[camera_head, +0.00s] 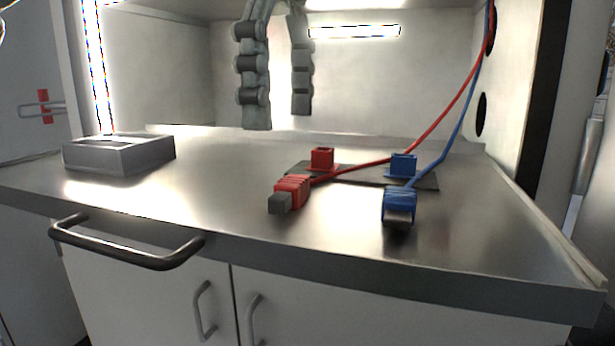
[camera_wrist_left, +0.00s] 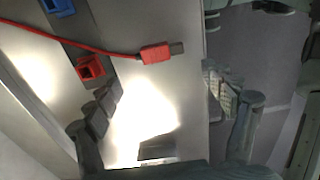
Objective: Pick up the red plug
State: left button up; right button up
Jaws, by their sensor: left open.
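The red plug (camera_head: 291,191), with a dark grey tip, lies on the steel worktop in front of the red socket (camera_head: 322,159). A red cable runs from its back up to the right wall. My left gripper (camera_head: 279,121) hangs above and behind the plug in the head view, fingers pointing down, open and empty. In the left wrist view the plug (camera_wrist_left: 160,53) lies beyond the fingertips, apart from them. My right gripper is not in view.
A blue plug (camera_head: 400,204) lies right of the red one, in front of a blue socket (camera_head: 403,165). Both sockets stand on a dark plate (camera_head: 365,178). A grey open box (camera_head: 120,156) sits at the left. The worktop between is clear. Walls enclose the back and right.

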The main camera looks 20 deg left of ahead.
aim_at(287, 183)
pick_arm(q)
jog(key=shift+s+f, duration=0.15)
jog(key=shift+f, duration=0.45)
jog(key=shift+s+f, duration=0.15)
jog(key=shift+f, duration=0.4)
jog(key=shift+f+b, duration=0.35)
jog(key=shift+f, duration=0.05)
jog(key=f, duration=0.4)
jog(key=shift+d+f, duration=0.15)
jog(key=shift+d, duration=0.1)
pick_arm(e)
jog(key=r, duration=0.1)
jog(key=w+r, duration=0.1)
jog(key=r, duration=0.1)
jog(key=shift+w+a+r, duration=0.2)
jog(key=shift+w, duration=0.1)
pick_arm(q)
jog(key=c, duration=1.2)
